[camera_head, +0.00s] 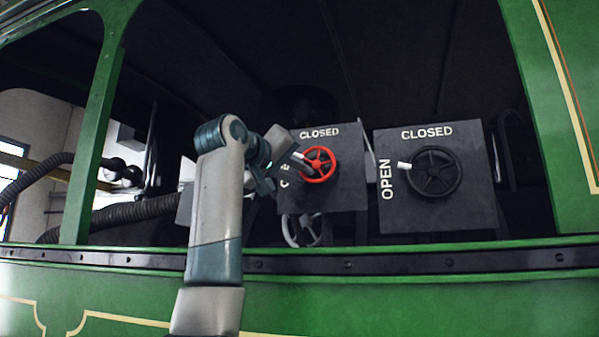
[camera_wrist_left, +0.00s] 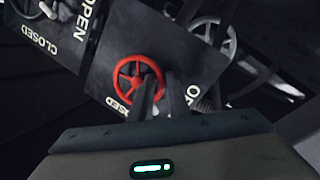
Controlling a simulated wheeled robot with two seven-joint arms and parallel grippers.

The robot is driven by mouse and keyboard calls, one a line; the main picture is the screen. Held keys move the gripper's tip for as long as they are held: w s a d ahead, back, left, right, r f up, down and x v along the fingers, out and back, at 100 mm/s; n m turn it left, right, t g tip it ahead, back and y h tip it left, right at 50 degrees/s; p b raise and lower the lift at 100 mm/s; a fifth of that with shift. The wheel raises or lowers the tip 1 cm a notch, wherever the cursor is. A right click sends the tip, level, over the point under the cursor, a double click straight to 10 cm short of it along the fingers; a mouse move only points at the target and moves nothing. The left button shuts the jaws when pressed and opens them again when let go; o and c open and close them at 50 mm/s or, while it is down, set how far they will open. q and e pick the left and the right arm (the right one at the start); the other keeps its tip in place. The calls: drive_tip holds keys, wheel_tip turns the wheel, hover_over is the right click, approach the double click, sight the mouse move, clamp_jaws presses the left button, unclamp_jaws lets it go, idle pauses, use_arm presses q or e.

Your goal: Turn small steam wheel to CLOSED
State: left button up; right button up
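The small red steam wheel (camera_head: 319,164) is on a dark panel (camera_head: 345,190) lettered CLOSED along the top. A short white handle (camera_head: 297,156) shows at its upper left, towards the partly hidden OPEN lettering on the left side. My left gripper (camera_head: 303,170) is at the left side of the red wheel. In the left wrist view the two fingers (camera_wrist_left: 161,84) reach the rim of the red wheel (camera_wrist_left: 131,74), a narrow gap between them. The fingers hide what lies between the tips, so a firm hold cannot be made out. My right gripper is in neither view.
A larger black wheel (camera_head: 434,172) with a white handle pointing at OPEN sits on a panel to the right. A grey wheel (camera_head: 301,229) is below the red one. Hoses (camera_head: 125,211) lie left.

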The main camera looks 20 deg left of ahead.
sight(301, 157)
use_arm(q)
clamp_jaws()
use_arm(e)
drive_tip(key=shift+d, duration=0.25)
use_arm(q)
drive_tip(key=shift+r+m+g+y, duration=0.4)
drive_tip(key=shift+r+m, duration=0.3)
drive_tip(key=shift+m, duration=1.1)
drive_tip(key=shift+r+m+g+y, duration=0.4)
drive_tip(key=shift+r+m, duration=0.35)
drive_tip(key=shift+m, duration=1.05)
drive_tip(key=shift+r+m+g+y, duration=0.3)
drive_tip(key=shift+r+m+y, duration=0.3)
drive_tip(key=shift+m, duration=1.2)
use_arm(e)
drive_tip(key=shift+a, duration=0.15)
use_arm(q)
drive_tip(key=shift+r, duration=0.15)
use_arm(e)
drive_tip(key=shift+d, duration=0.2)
use_arm(q)
unclamp_jaws()
